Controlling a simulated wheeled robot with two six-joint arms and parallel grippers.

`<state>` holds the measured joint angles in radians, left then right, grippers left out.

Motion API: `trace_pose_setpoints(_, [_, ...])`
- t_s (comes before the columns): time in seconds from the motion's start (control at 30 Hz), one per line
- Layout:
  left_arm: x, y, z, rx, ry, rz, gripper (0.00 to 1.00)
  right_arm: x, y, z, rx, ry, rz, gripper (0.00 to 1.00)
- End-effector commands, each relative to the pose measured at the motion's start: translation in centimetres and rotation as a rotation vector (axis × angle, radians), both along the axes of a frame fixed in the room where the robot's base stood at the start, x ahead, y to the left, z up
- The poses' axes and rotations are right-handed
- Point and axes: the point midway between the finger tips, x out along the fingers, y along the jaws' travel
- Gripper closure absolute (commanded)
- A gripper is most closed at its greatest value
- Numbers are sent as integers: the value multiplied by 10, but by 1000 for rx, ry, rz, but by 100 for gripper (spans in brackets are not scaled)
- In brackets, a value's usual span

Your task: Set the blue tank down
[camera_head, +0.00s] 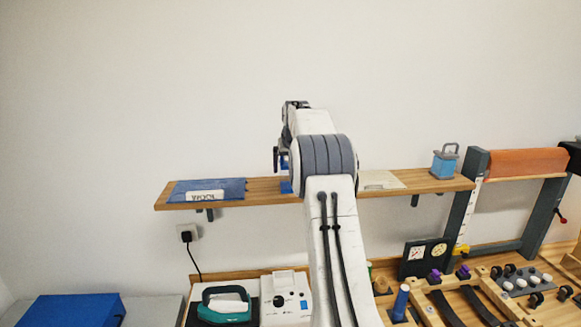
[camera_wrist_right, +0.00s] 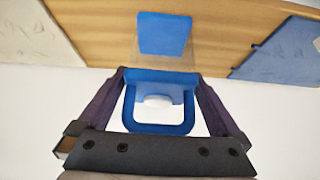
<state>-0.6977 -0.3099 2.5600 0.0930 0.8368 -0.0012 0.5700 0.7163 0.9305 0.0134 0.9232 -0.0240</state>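The blue tank (camera_wrist_right: 163,33) has a clear body, a blue lower part and a blue loop handle. In the right wrist view its handle (camera_wrist_right: 160,127) lies between the fingers of my right gripper (camera_wrist_right: 160,78), which press on both sides. In the head view my right arm reaches up to the wall shelf, with the right gripper (camera_head: 279,160) partly hidden behind its wrist. Only a small blue piece of the tank (camera_head: 286,187) shows there, at the shelf; I cannot tell whether it touches the board. My left gripper is not in view.
The wooden shelf (camera_head: 262,190) holds a blue packet (camera_head: 207,190) on the left, a pale sheet (camera_head: 381,180) right of my arm, and a grey-handled bluish container (camera_head: 445,163) at the right end. Below are an iron (camera_head: 224,306), a white machine (camera_head: 286,299) and several tools.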

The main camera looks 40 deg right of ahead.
Motion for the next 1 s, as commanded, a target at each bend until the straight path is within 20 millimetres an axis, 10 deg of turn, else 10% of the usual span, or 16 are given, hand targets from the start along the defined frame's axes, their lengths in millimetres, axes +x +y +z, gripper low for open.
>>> trace_pose_setpoints(1.0, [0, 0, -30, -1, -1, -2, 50, -55, 34, 104, 0, 0, 0, 0])
